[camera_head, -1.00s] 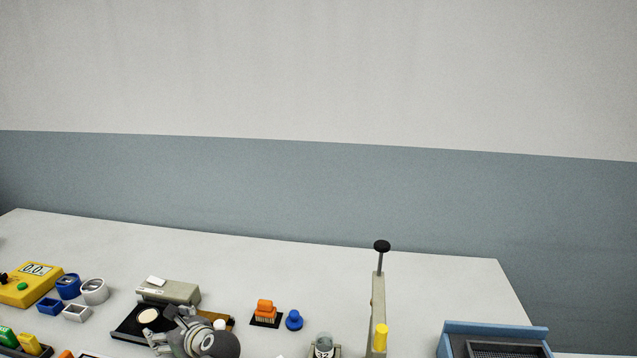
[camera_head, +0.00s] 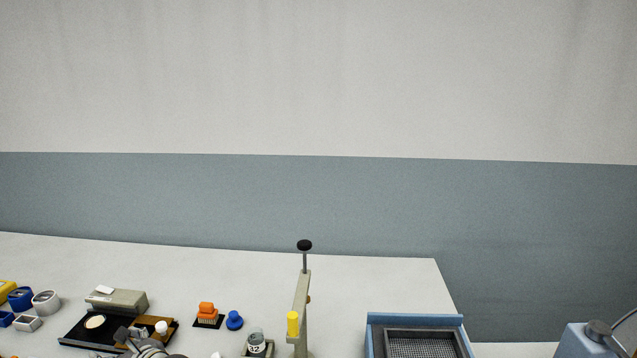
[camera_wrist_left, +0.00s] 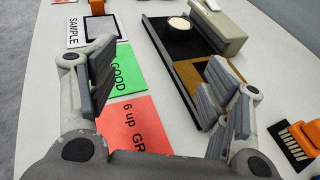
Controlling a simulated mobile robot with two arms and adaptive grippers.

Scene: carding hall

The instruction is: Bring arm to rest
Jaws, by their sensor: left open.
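My left gripper (camera_head: 138,342) shows at the lower left of the head view, partly cut off by the bottom edge, in front of a black tray (camera_head: 75,336). In the left wrist view the left gripper (camera_wrist_left: 165,92) has its fingers wide apart with nothing between them. It hangs above the bench, over the gap between a green GOOD card (camera_wrist_left: 120,72) with a red card (camera_wrist_left: 135,127) below it and the black tray (camera_wrist_left: 172,48). My right gripper is in neither view.
A brown pad (camera_wrist_left: 196,78) and cream disc (camera_wrist_left: 179,23) lie on the tray. An orange brush (camera_head: 207,311), blue knob (camera_head: 235,320), labelled jar (camera_head: 257,343) and upright stand (camera_head: 301,300) are to the right. A blue mesh-bottomed tray (camera_head: 415,318) is farther right. The bench's back strip is clear.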

